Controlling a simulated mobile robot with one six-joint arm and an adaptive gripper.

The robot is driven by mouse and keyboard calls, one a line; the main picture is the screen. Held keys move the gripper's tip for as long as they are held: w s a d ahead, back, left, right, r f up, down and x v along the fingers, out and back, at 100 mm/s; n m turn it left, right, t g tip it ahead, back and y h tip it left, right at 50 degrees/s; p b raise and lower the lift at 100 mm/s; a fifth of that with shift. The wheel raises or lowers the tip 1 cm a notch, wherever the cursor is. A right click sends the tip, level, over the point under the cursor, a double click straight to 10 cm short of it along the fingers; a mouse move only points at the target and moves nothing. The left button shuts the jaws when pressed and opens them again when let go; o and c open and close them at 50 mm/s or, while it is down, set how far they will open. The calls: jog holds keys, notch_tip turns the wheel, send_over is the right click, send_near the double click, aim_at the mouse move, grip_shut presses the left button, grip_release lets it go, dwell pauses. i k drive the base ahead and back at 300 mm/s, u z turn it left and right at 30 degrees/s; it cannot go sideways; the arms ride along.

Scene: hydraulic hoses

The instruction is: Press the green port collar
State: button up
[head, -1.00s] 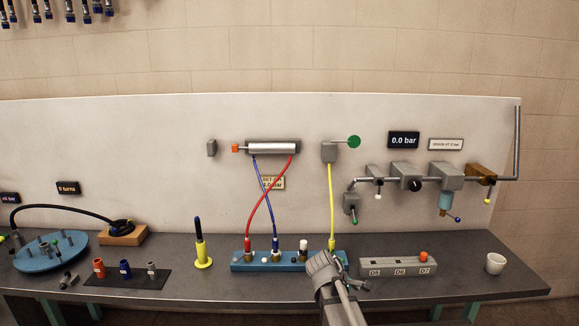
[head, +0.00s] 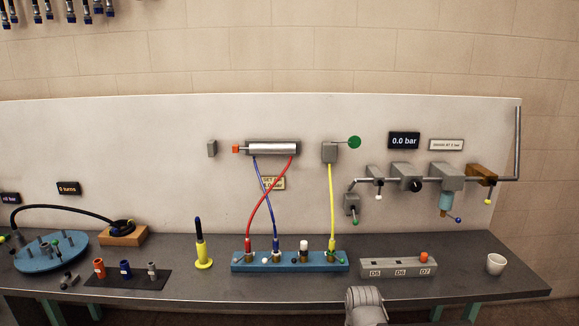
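Another small green spot (head: 326,254) shows at the foot of the yellow hose (head: 331,205) on the blue manifold (head: 290,264). I cannot tell for sure which is the port collar. A grey rounded part of my arm shows at the bottom edge, right of the manifold and in front of the bench. My gripper's fingertips are not seen in the head view.
A grey block marked D5, D6, D7 (head: 398,268) with an orange knob stands on the bench (head: 450,284), beside a white cup (head: 495,263). A red hose (head: 262,211) and a blue hose (head: 262,184) cross above the manifold. The display (head: 403,141) reads 0.0 bar.

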aim_at(342, 261)
jog(key=z, duration=1.25)
jog(key=i, duration=0.35)
jog(key=u, duration=1.25)
